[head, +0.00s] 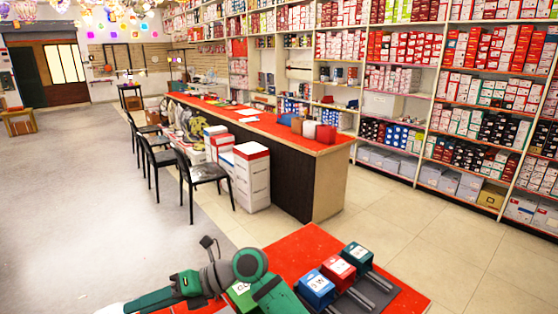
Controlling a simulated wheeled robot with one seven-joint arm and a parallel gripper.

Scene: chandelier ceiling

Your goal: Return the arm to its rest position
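My green and grey arm shows at the bottom of the head view, bent at a round green joint and reaching toward the lower left. A small dark part sticks up from its grey section; I cannot tell what it is. No gripper fingers can be made out. The arm passes in front of the near red-topped table (302,246) and partly hides a green box (240,296) on it.
A blue box (315,288), a red box (338,270) and a teal box (358,255) stand beside dark rails on the near table. Beyond are a long red-topped counter (330,150), black chairs (205,172), stacked white boxes (252,180) and full shelves.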

